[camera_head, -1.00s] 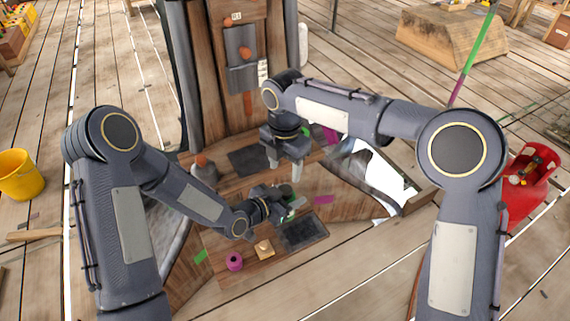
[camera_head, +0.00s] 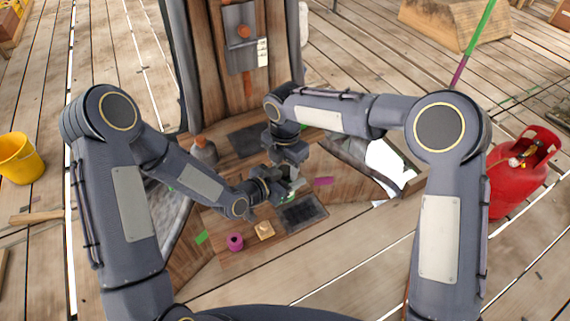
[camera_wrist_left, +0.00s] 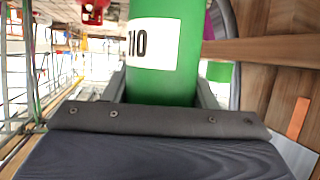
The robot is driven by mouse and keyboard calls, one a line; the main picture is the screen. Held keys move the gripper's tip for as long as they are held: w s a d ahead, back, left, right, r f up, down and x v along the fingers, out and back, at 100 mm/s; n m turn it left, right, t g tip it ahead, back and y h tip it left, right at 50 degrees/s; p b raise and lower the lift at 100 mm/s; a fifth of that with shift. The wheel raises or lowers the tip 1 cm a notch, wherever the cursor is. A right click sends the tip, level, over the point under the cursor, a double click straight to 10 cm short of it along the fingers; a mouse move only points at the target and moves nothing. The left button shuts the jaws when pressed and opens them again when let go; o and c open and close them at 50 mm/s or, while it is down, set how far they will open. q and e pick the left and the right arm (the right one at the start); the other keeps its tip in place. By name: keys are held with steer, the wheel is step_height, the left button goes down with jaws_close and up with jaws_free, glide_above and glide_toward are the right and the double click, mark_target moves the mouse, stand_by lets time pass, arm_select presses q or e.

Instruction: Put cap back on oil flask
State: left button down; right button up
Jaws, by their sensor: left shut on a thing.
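A green cylinder with a white label reading "110" (camera_wrist_left: 165,60), which looks like the oil flask, sits between the fingers of my left gripper in the left wrist view. My left gripper (camera_head: 284,191) is shut on it, above the wooden bench in the head view. There the flask is mostly hidden by the grippers. My right gripper (camera_head: 295,172) points down right at the flask and overlaps it in the picture. Whether its fingers are apart, or hold the cap, cannot be made out. I cannot clearly see the cap.
On the wooden bench (camera_head: 222,262) are a magenta ring (camera_head: 235,242), a small wooden block (camera_head: 264,231), a dark mat (camera_head: 303,214) and a grey bottle with an orange top (camera_head: 203,152). A yellow bucket (camera_head: 20,160) and red gas cylinder (camera_head: 515,188) stand on the floor.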

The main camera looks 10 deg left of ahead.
steer(key=c, duration=0.7)
steer(key=m, duration=0.3)
steer(key=shift+c, duration=0.2)
steer(key=o, duration=1.1)
steer(key=shift+r, duration=2.3)
steer(key=shift+c, duration=0.5)
